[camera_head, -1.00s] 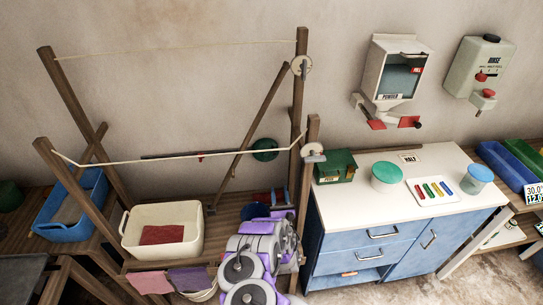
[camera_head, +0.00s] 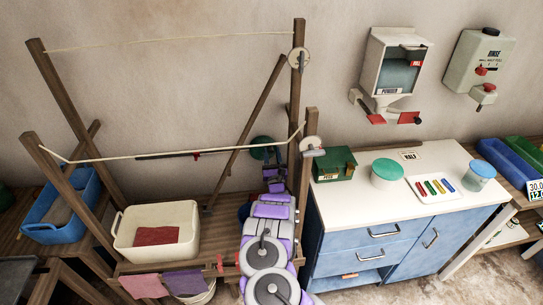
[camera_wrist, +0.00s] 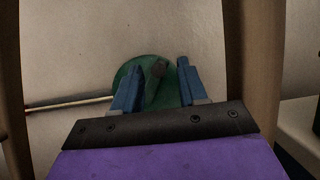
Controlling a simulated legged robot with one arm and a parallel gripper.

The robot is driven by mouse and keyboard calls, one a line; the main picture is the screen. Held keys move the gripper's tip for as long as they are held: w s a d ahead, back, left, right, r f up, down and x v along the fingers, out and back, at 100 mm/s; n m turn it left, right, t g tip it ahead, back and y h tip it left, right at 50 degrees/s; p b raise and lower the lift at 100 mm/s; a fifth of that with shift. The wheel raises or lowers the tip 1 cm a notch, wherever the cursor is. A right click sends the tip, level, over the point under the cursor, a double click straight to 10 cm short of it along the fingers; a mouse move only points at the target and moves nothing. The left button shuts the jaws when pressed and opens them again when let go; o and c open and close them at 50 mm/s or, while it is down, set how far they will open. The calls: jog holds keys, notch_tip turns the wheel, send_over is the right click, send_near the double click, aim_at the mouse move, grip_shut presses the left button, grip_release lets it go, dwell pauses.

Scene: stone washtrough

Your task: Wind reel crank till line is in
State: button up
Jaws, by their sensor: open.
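A pale round reel (camera_head: 311,145) with a grey crank handle is on the front right wooden post; a similar pale reel (camera_head: 299,59) is on the rear post. The front line (camera_head: 180,155) sags slightly across the frame; the rear line (camera_head: 160,41) runs above it. My gripper (camera_head: 271,157) is left of the front post, reaching toward the wall. In the wrist view, my gripper (camera_wrist: 158,66) is open, its blue fingers in front of a green disc (camera_wrist: 150,95) with a dark knob visible between them. The disc also shows in the head view (camera_head: 262,145). Contact cannot be told.
Wooden posts (camera_wrist: 240,70) stand close on both sides of my gripper. A white basin (camera_head: 185,215) with red cloth sits left of my arm. A white-topped blue cabinet (camera_head: 350,207) stands right, bearing a small green box (camera_head: 334,164) and jars.

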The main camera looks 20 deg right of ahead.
jog(key=shift+w+d+r, duration=0.15)
jog(key=shift+w+r, duration=0.05)
jog(key=shift+w, duration=0.3)
grip_shut()
